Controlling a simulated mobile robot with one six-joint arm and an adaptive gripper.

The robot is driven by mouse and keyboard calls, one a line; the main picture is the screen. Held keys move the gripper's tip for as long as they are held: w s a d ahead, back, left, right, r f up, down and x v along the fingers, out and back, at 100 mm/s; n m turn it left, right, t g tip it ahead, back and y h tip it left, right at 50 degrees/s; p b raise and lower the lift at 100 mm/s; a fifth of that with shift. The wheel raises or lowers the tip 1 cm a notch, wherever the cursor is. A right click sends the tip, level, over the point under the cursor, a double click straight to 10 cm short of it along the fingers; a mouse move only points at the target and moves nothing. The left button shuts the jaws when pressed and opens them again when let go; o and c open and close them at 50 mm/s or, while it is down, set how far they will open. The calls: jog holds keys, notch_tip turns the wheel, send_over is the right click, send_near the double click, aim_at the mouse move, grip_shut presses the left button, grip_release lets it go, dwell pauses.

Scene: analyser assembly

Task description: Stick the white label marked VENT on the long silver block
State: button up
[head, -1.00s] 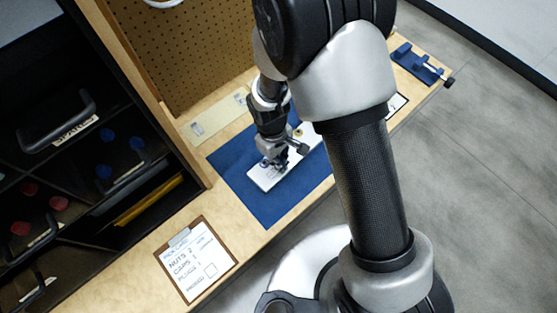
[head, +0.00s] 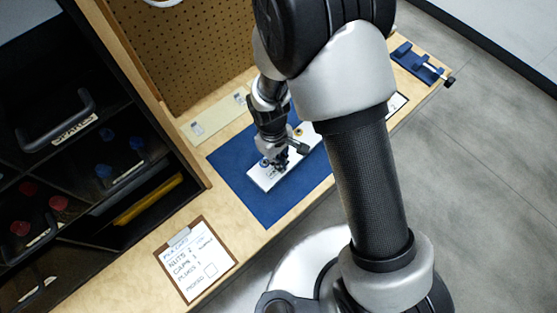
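The long silver block (head: 264,180) lies on a blue mat (head: 262,209) on the workbench, partly hidden by my gripper and arm. My gripper (head: 277,167) points down at the block, its fingertips over or touching its top; I cannot tell which. The fingers are too small to show whether they are open, shut or holding a label. A blue round part shows on the block at the fingers' left, and a yellowish round part farther along it. I cannot make out a label marked VENT. A pale strip (head: 216,119) with small marked patches lies behind the mat.
A clipboard with a written list (head: 195,260) lies at the bench front. A black cabinet with bins (head: 110,150) stands at the left and a pegboard (head: 185,50) at the back. A blue fixture (head: 416,64) sits at the far right end.

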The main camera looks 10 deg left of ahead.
jog(key=o, duration=0.6)
jog(key=shift+o, duration=0.4)
jog(key=o, duration=0.5)
jog(key=shift+r, duration=0.1)
jog(key=shift+r+p, duration=2.75)
jog(key=shift+r, duration=0.65)
